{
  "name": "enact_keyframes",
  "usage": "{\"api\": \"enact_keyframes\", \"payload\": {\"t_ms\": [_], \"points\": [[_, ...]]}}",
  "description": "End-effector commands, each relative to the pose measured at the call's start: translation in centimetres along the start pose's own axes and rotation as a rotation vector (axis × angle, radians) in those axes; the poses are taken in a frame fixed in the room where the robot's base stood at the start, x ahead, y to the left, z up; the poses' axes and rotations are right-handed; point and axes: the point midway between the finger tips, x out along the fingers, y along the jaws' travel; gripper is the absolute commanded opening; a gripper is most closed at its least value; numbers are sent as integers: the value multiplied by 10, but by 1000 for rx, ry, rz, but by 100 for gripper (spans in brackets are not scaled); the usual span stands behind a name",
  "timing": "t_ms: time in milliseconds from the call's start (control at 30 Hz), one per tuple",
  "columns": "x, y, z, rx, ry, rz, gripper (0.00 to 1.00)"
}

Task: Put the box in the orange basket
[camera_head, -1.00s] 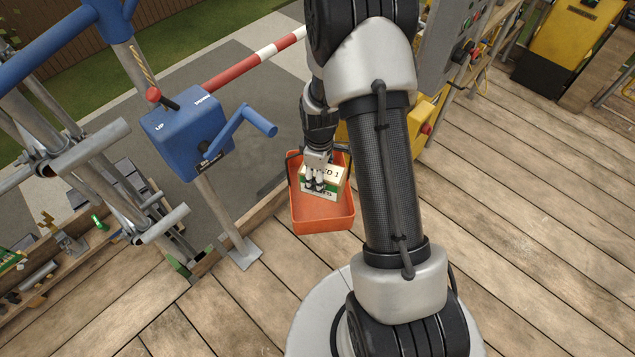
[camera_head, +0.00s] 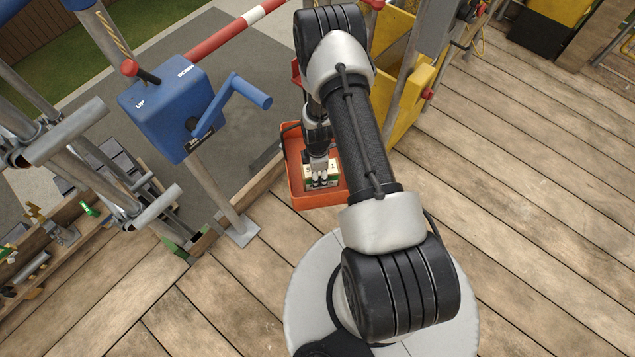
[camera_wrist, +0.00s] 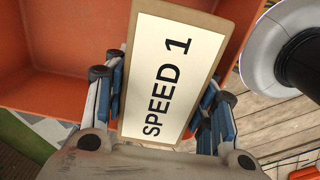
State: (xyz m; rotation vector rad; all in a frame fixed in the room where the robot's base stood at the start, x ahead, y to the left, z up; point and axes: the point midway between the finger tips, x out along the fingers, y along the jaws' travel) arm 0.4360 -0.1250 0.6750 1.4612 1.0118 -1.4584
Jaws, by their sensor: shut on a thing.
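The box (camera_wrist: 172,75) has a cream top labelled "SPEED 1" and fills the middle of the wrist view. In the head view the box (camera_head: 322,172) is small and partly covered by my fingers. My gripper (camera_head: 323,180) is shut on the box, with one finger on each side of it; the fingers also show in the wrist view (camera_wrist: 160,108). The orange basket (camera_head: 311,200) stands on the deck, and the box appears within its rim. In the wrist view the basket (camera_wrist: 60,50) lies behind the box. I cannot tell whether the box touches the basket floor.
A blue crank winch (camera_head: 170,115) on a post stands left of the basket. A yellow frame (camera_head: 405,90) stands to the right behind my arm. A red-and-white bar (camera_head: 235,32) crosses behind. The plank deck (camera_head: 530,200) at right is clear.

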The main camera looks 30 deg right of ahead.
Motion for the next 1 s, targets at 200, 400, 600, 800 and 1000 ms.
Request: {"api": "enact_keyframes", "payload": {"t_ms": [200, 400, 600, 800, 1000], "points": [[17, 1, 0, 0, 0, 1, 16], [45, 0, 0, -1, 0, 0, 16], [57, 0, 0, -1, 0, 2, 16], [58, 0, 0, -1, 0, 2, 16], [60, 0, 0, 0, 0, 1, 58]]}}
